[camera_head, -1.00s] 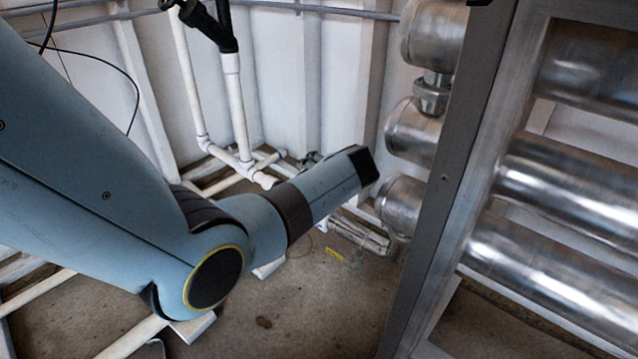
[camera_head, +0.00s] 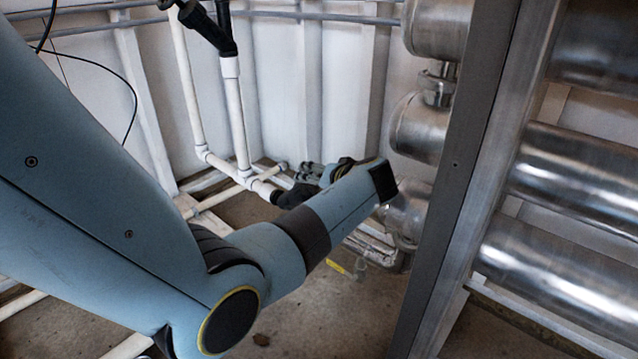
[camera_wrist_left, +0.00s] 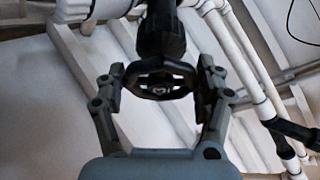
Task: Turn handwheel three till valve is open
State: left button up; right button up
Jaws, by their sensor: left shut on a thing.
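A dark handwheel (camera_wrist_left: 160,80) with an oval rim and open spokes sits on a black valve body (camera_wrist_left: 160,30) in the left wrist view. My left gripper (camera_wrist_left: 159,88) has one finger on each side of the rim and is shut on it. In the head view my left gripper (camera_head: 310,173) is small and partly covered by my own wrist, beside a black valve (camera_head: 293,196) on the low white pipes. The handwheel is not clear there. No number shows on it, and I cannot tell how far the valve is open. My right gripper is not in view.
White pipes (camera_head: 235,110) run down the back wall to the low pipework. Another black valve (camera_head: 208,22) is at the top. Steel cylinders (camera_head: 420,128) and a grey frame post (camera_head: 455,190) stand close to the right of my left wrist. Some bare floor shows below.

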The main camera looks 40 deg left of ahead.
pick_arm(q)
jog(key=o, duration=1.1)
jog(key=v, duration=0.7)
jog(key=shift+s+d, duration=0.15)
jog(key=shift+d, duration=0.05)
